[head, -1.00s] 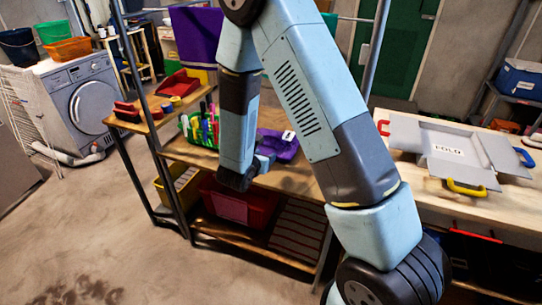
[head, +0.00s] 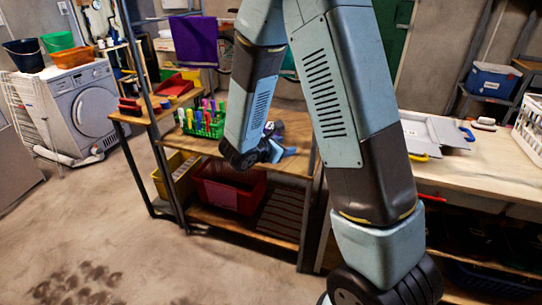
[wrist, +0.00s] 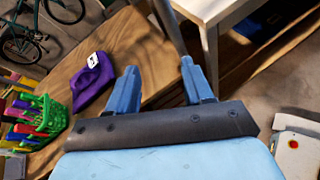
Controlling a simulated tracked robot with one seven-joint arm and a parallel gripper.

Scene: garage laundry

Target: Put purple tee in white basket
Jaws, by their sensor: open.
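The purple tee (wrist: 95,82) is a folded purple cloth with a white label, lying on the wooden shelf top in the wrist view. My gripper (wrist: 160,78) is open and empty. Its fingers are to the right of the tee in the wrist view and apart from it. My gripper also shows above the shelf top in the head view (head: 284,148). The white basket (head: 532,128) stands on the workbench at the right edge of the head view, partly cut off.
A green basket of colourful items (head: 204,121) sits left of my gripper on the shelf top. A purple cloth (head: 195,41) hangs behind. A grey folding board (head: 440,133) lies on the workbench (head: 470,172), partly behind my arm. A red bin (head: 228,188) stands on the lower shelf.

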